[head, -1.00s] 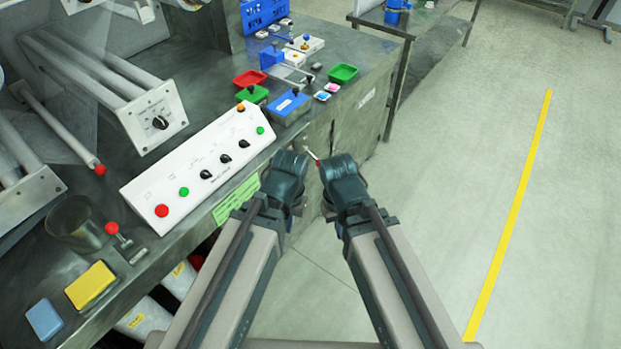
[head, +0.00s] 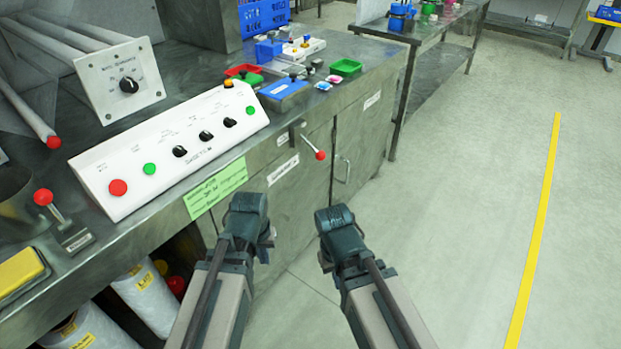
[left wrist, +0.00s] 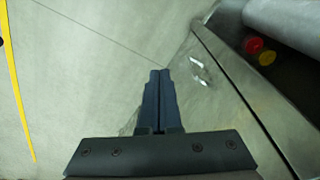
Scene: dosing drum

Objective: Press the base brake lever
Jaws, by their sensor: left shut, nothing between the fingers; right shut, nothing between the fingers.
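A lever with a red ball knob (head: 320,155) sticks out from the front of the steel bench, beside a small white label (head: 283,169). A second red-knobbed lever (head: 43,197) stands on the bench top at the left, with a small plate at its foot. I cannot read either label, so I cannot tell which is the base brake lever. My left gripper (head: 249,222) is in front of the bench, below and left of the front lever, apart from it. It is shut and empty in the left wrist view (left wrist: 159,76). My right gripper (head: 335,235) is below the front lever, shut.
A white control panel (head: 170,150) with knobs and buttons lies on the bench. A blue box (head: 284,88) and a green tray (head: 346,67) stand behind it. A door handle (head: 343,169) juts from the bench front. Open floor (head: 450,200) lies to the right.

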